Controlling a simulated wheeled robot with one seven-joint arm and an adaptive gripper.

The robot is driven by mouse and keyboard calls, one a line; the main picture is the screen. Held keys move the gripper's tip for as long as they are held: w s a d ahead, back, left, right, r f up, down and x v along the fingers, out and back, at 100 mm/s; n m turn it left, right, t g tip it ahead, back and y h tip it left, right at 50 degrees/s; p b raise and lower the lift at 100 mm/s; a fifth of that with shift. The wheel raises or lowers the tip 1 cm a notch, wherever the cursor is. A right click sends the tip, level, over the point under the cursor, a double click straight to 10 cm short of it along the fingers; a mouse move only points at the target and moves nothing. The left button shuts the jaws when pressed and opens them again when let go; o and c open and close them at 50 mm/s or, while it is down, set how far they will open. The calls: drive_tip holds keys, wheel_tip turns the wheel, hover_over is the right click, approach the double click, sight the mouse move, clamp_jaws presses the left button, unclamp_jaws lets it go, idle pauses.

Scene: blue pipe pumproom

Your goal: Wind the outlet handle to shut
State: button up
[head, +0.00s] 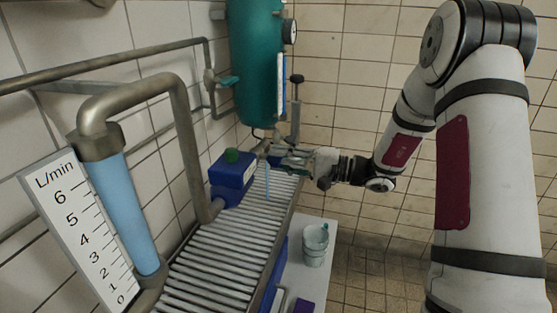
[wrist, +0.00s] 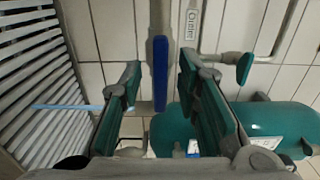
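In the wrist view a blue bar handle (wrist: 161,74) sits on a grey pipe beside a small white plate (wrist: 191,24) whose lettering looks like "Outlet". My gripper (wrist: 160,95) is open, with one teal-padded finger on each side of the handle. A gap shows between the handle and each finger; no contact is visible. In the head view my gripper (head: 275,157) is above the far end of the slatted grate, and I cannot make out the blue handle there. A thin light-blue stream (head: 267,184) drops beside my gripper; it also shows in the wrist view (wrist: 65,107).
A flow gauge (head: 128,215) in L/min stands at left, its tube blue up to the top fitting. A teal tank (head: 256,60) and teal lever (head: 229,82) are behind. A bucket (head: 315,244) stands right.

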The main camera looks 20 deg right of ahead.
drive_tip(key=shift+w+a, duration=0.25)
drive_tip(key=shift+a, duration=0.15)
clamp_jaws()
